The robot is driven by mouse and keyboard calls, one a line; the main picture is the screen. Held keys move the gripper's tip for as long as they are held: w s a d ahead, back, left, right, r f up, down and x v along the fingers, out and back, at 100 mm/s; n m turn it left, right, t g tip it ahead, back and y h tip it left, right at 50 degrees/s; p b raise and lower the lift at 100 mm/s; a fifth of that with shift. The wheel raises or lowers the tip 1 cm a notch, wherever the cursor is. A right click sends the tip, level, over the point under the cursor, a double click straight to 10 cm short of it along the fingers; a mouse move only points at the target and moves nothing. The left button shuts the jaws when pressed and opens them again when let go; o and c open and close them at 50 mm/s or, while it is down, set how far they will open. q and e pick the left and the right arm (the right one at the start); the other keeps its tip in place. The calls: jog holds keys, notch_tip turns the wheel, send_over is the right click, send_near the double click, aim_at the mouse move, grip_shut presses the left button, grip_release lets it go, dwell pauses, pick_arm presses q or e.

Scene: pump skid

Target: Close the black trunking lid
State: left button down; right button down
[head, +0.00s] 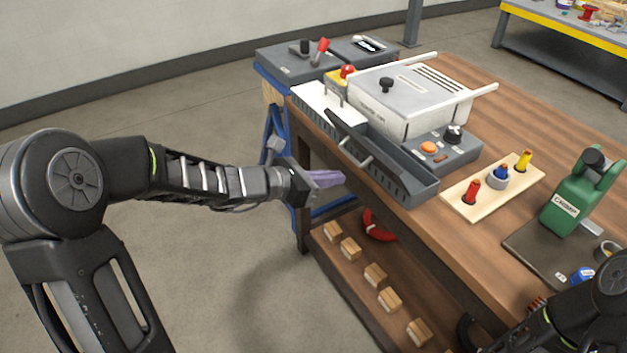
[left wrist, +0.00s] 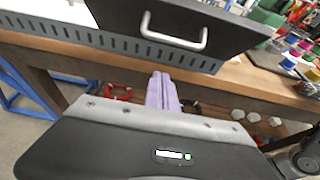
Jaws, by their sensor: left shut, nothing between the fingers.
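The black trunking lid (head: 347,137) stands tilted up on the slotted grey trunking (head: 405,186) along the bench's near edge. Its metal bar handle (head: 359,161) faces my left arm. In the left wrist view, the dark lid panel (left wrist: 115,18) and its handle (left wrist: 174,40) fill the top, above the slotted trunking wall (left wrist: 60,32). My left gripper (head: 341,178) has purple fingers, shut and empty, in front of the trunking and apart from the lid and handle. Its fingers (left wrist: 163,82) point toward the bench edge below the handle. My right gripper cannot be made out.
A white lid (head: 320,97) with a handle covers the trunking's far part. A grey-white cabinet (head: 400,90) and a control box (head: 446,150) stand behind. A peg board (head: 468,208) lies right. Wooden blocks (head: 375,275) lie on the lower shelf. Floor left of the bench is clear.

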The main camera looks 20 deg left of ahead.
pick_arm(q)
jog(key=r, duration=0.1)
jog(key=w+r+p, duration=0.1)
jog(key=d+r, duration=0.1)
jog(key=shift+w+r+p, duration=0.15)
jog(key=shift+r+p, duration=0.1)
jog(key=shift+p, duration=0.15)
